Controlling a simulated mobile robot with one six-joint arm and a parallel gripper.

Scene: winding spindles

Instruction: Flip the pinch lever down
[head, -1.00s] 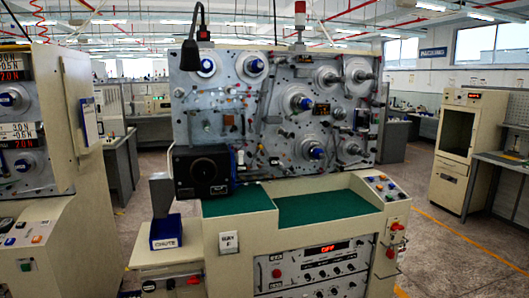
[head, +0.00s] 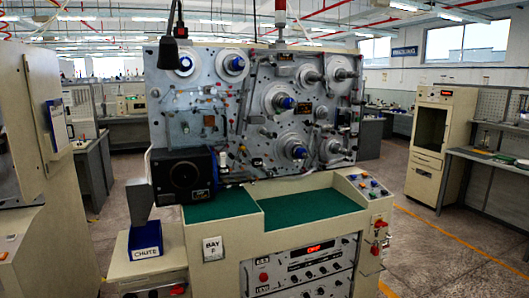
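The winding machine stands ahead in the head view, its upright grey panel (head: 165,110) crowded with spindles, rollers and small levers. Several small red-tipped parts show on the panel. The pinch lever is too small to single out, and I cannot tell its position. My gripper is not in view.
A black box (head: 184,177) sits at the panel's lower left. Another machine (head: 30,150) stands left. A cream cabinet (head: 428,145) and open floor (head: 440,250) lie right.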

